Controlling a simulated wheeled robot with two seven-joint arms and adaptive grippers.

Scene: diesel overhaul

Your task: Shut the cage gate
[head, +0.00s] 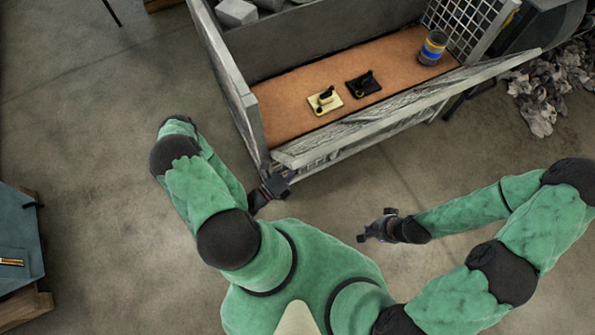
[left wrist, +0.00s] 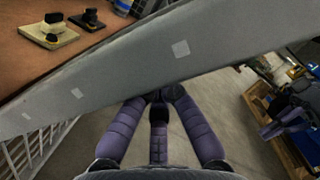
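The cage is a grey-walled box with an orange-brown floor (head: 290,104). A long, scuffed grey front panel (head: 400,113), which looks like the gate, runs along its near side and stands slightly out from the left wall end (head: 252,125). In the left wrist view the panel (left wrist: 180,50) crosses above my fingers. My left gripper (head: 277,186) is at the panel's lower left corner; its fingertips (left wrist: 162,95) come together at the panel's lower edge, partly hidden, and I cannot tell whether they hold it. My right gripper (head: 374,226) is open and empty, apart from the panel.
On the cage floor are a yellow-based tool (head: 325,101), a black one (head: 363,85) and a blue-banded can (head: 432,48). A white mesh panel (head: 462,22) stands at the far right end. Crumpled grey scraps (head: 545,85) lie right. The concrete floor in front is clear.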

